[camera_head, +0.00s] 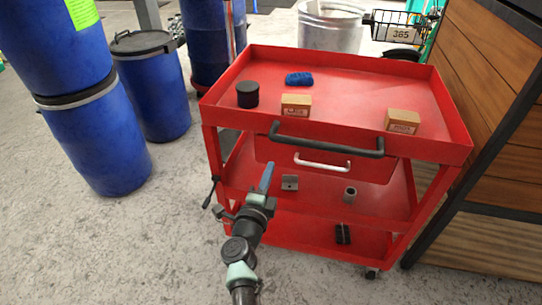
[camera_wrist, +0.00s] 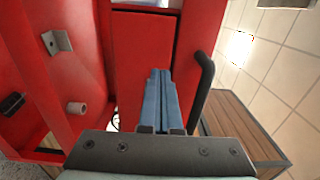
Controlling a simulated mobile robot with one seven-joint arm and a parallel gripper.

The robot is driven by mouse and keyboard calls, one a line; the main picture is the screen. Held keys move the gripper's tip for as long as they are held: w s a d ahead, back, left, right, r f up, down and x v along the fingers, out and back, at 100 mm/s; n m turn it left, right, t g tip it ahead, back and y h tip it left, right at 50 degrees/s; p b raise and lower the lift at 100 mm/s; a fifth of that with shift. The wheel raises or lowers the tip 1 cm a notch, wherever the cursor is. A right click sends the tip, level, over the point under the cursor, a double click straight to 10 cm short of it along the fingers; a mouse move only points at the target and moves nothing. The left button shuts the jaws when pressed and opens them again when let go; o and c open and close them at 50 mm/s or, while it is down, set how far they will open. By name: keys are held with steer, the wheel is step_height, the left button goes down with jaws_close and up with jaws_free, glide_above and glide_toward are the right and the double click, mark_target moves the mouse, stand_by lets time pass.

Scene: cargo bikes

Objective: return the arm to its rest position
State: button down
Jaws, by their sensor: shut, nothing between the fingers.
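My gripper (camera_head: 266,178) is in front of the red cart (camera_head: 370,93), at about the height of its drawer. Its blue fingers are together with nothing between them. In the wrist view the shut blue fingers (camera_wrist: 160,95) point toward the red drawer front, with the black handle to their right. My arm reaches up from the bottom of the head view, left of the picture's middle. I cannot tell from these frames whether the fingertips touch the cart.
The cart top holds a black cylinder (camera_head: 247,94), a blue item (camera_head: 299,79) and two small boxes (camera_head: 296,105) (camera_head: 402,121). Small parts lie on the shelves below. Blue barrels (camera_head: 95,140) stand left, wooden panelling (camera_head: 490,110) right. Grey floor is free at front left.

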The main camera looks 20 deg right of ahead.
steer(key=p+v, duration=0.2)
steer(key=v, duration=0.4)
steer(key=a+r+n+t+y, duration=0.3)
steer(key=a+r+n, duration=0.15)
steer(key=r, duration=0.85)
steer(key=a+r+n+t+y, duration=0.3)
steer(key=a+r+n+t, duration=0.15)
steer(key=r, duration=0.75)
steer(key=a+r+n+t+y, duration=0.35)
steer(key=r+n, duration=0.25)
steer(key=r, duration=0.7)
steer(key=s+a+r+n+t, duration=0.1)
steer(key=s+a+r+n, duration=0.1)
steer(key=s+r+n, duration=1.25)
steer(key=s+r+m+p, duration=0.1)
steer(key=r+m+p, duration=0.1)
steer(key=r+p, duration=1)
steer(key=s+r+m+p, duration=0.2)
steer(key=r+p, duration=1.1)
steer(key=r, duration=0.5)
steer(key=shift+s+d+r+m+p, duration=0.2)
steer(key=shift+s+r+m+p, duration=0.05)
steer(key=shift+s+m+p, duration=0.1)
steer(key=shift+y, duration=0.25)
